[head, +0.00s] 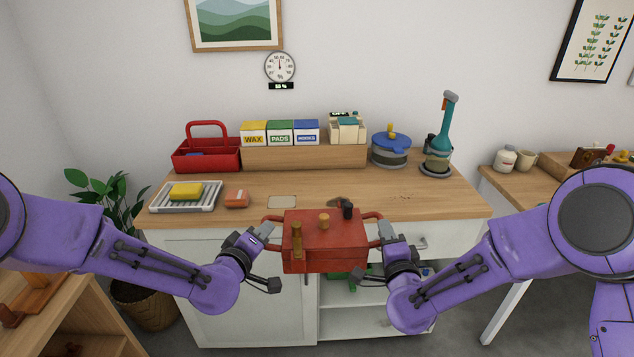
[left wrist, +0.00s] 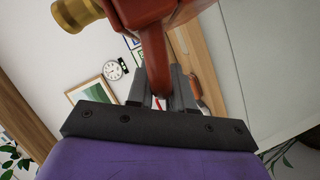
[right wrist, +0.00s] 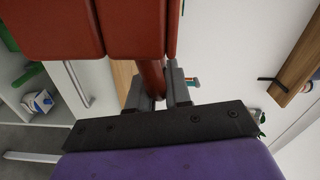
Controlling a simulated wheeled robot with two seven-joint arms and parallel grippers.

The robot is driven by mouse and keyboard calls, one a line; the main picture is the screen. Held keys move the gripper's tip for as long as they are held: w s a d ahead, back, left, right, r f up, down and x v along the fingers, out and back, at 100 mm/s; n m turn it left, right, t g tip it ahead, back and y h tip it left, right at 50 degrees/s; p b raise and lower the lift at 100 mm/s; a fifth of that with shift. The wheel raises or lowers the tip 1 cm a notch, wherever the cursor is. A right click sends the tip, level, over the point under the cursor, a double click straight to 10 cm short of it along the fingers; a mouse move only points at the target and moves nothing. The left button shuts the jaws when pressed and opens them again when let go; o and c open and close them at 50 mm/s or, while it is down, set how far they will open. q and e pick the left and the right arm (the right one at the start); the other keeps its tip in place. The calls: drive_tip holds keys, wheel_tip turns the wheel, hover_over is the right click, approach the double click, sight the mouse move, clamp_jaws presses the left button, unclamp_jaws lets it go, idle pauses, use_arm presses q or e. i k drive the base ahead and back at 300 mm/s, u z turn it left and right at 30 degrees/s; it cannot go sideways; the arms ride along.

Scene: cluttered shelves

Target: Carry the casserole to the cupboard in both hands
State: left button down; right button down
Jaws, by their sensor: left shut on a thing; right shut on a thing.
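The casserole (head: 340,235) is a red lidded box with a wooden knob and a loop handle at each side. It hangs level in front of the cupboard (head: 245,285), which is white with a wooden top. My left gripper (head: 262,232) is shut on its left handle, which also shows in the left wrist view (left wrist: 153,55). My right gripper (head: 385,232) is shut on its right handle, which also shows in the right wrist view (right wrist: 151,78). The casserole hides part of the cupboard's front edge and upper front.
On the top stand a red caddy (head: 207,155), a wooden box row (head: 300,156), a blue-lidded pot (head: 390,148) and a teal-handled device (head: 440,140). A tray with a yellow sponge (head: 187,191) lies at left. The middle of the top is mostly clear. Open shelves (head: 345,318) show below.

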sight(315, 189)
drive_tip(key=u, duration=0.05)
drive_tip(key=i, duration=1)
drive_tip(key=z, duration=0.05)
